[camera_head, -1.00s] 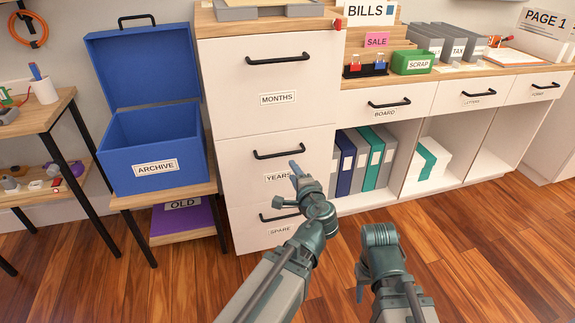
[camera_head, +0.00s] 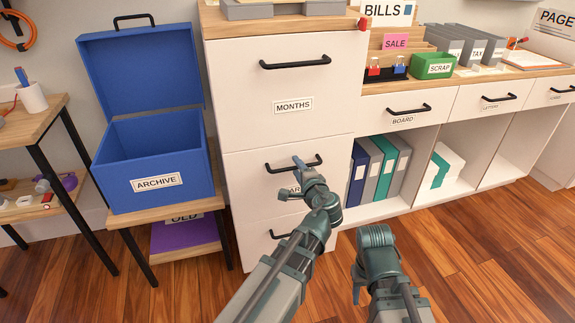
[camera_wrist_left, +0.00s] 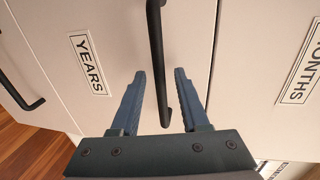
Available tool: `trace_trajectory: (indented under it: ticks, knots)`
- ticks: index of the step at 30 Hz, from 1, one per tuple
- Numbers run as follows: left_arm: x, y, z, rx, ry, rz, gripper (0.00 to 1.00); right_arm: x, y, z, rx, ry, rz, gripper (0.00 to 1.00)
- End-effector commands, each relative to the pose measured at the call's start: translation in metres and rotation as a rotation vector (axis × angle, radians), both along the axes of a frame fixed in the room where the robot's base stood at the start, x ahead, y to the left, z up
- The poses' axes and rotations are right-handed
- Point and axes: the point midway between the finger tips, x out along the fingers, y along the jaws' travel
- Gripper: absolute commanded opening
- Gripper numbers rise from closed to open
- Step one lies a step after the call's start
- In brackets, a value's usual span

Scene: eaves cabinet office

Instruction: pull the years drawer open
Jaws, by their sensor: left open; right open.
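The years drawer (camera_head: 245,190) is the middle drawer of the tall white cabinet and looks shut, its front flush with the drawers around it. Its black bar handle (camera_head: 274,168) is partly behind my left gripper (camera_head: 292,178), which also hides most of the label. In the left wrist view the YEARS label (camera_wrist_left: 88,63) is clear. There, my left gripper (camera_wrist_left: 160,78) is open, with the handle (camera_wrist_left: 156,40) running between its two fingers, not clasped. My right gripper (camera_head: 357,284) is open and empty, low in front of the cabinet; its fingers are only partly visible.
The months drawer (camera_head: 255,85) is above and another drawer with a black handle below, partly hidden by my left arm. A blue archive box (camera_head: 120,160) stands on a small table to the left. Shelves with binders (camera_head: 375,165) are to the right. The wooden floor (camera_head: 475,260) is clear.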

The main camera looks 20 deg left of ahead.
Motion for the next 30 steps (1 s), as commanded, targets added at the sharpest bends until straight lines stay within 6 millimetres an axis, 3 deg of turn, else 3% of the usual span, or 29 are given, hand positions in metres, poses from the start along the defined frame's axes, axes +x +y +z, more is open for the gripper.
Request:
trace_trajectory:
  ticks: [10,18,30]
  knots:
    - [0.0046,-0.0015,-0.0016,0.000,0.000,-0.001,0.45,-0.0002,-0.0001,-0.0016,0.000,0.000,-0.001,0.50]
    - [0.0044,-0.0013,-0.0016,0.000,0.000,-0.001,0.00,-0.0001,-0.0001,-0.0016,0.000,0.000,-0.001,0.50]
    - [0.0044,-0.0013,-0.0018,0.000,0.000,0.000,0.00,-0.0001,-0.0001,-0.0017,0.000,0.000,-0.001,0.50]
